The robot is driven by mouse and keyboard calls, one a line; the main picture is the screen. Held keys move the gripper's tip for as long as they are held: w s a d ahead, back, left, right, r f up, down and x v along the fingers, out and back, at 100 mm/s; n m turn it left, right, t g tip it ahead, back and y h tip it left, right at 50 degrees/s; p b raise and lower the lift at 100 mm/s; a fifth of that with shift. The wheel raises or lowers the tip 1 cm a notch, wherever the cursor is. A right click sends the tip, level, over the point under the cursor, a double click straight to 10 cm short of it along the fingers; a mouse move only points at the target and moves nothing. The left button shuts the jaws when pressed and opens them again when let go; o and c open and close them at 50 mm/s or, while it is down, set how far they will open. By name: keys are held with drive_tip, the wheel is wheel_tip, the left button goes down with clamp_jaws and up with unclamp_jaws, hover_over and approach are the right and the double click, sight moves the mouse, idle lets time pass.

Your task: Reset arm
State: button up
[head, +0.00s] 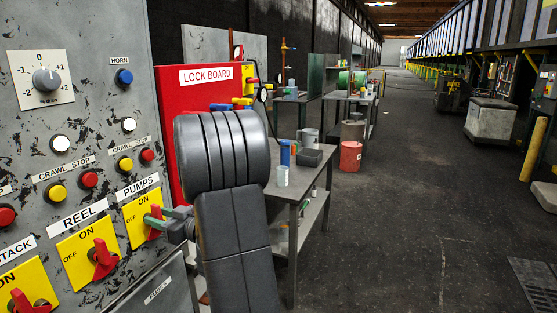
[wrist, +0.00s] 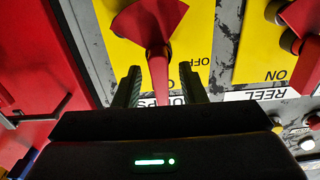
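My gripper (head: 163,217) is at the PUMPS switch on the grey control panel (head: 95,120). The red handle (head: 154,230) of this switch sits on a yellow ON/OFF plate (head: 134,212). In the wrist view, the two dark fingers of my gripper (wrist: 161,84) stand apart. The red handle (wrist: 158,72) reaches down between them, with a visible gap on each side. My gripper looks open around the handle, not closed on it. The fingers partly hide the PUMPS label there.
The REEL switch (head: 104,259) is just left of PUMPS. Red, yellow and white buttons and a dial (head: 46,80) are above. A red lock board (head: 190,95) stands behind my arm. A workbench (head: 305,190) holds cups.

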drive_tip(key=shift+x, duration=0.75)
drive_tip(key=shift+s+f+n+b, duration=0.1)
drive_tip(key=shift+f+n+b, duration=0.15)
drive_tip(key=shift+n+b, duration=0.35)
drive_tip(key=shift+s+d+r+n+b, duration=0.15)
drive_tip(key=shift+n+b, duration=0.15)
drive_tip(key=shift+n, duration=0.2)
drive_tip(key=shift+s+n+b, duration=0.2)
drive_tip(key=shift+n+b, duration=0.7)
drive_tip(key=shift+n, duration=0.8)
